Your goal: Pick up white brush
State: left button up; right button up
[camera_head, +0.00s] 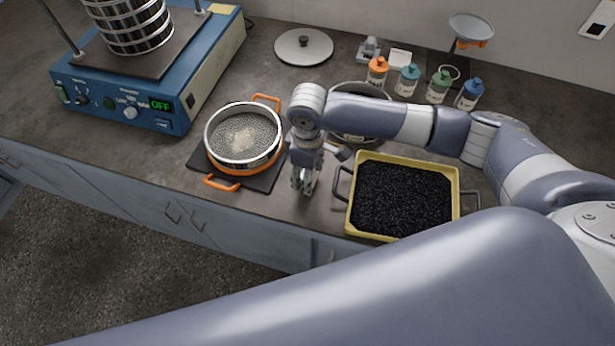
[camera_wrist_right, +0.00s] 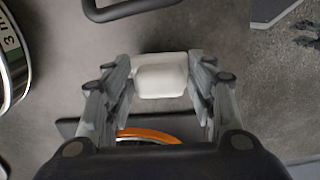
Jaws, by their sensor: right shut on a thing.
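The white brush (camera_wrist_right: 160,75) shows in the right wrist view as a pale block between the fingers; the rest of its shape is hidden. My right gripper (camera_wrist_right: 160,85) is shut on it, one finger on each side. In the head view my right gripper (camera_head: 305,186) points down at the counter between the round sieve and the yellow tray. The brush is not clearly seen there, and I cannot tell whether it touches the counter. My left gripper is not in view.
The sieve (camera_head: 242,133) with orange handles sits left of the gripper on a dark mat. The yellow tray (camera_head: 362,187) of black grains stands close on the right. A metal bowl (camera_head: 358,135) is behind. The blue shaker (camera_head: 128,112) stands farther left.

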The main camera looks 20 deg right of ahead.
jog(key=shift+r, duration=0.1)
jog(key=shift+w+r, duration=0.1)
jog(key=shift+r, duration=0.45)
jog(key=shift+s+a+r+b, duration=0.1)
jog(key=shift+s+r+b, duration=0.15)
jog(key=shift+r, duration=0.3)
jog(key=shift+s+r+b, duration=0.15)
jog(key=shift+r+b, duration=0.15)
jog(key=shift+r, duration=0.2)
pick_arm(q)
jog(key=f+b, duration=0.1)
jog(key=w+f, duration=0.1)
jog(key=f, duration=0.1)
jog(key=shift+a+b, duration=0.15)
jog(key=shift+b, duration=0.25)
pick_arm(e)
jog(key=s+a, duration=0.2)
jog(key=s, duration=0.5)
jog(key=s+a+r, duration=0.1)
jog(key=s+a, duration=0.1)
jog(key=s, duration=0.5)
jog(key=shift+s+r, duration=0.3)
jog(key=shift+s, duration=0.1)
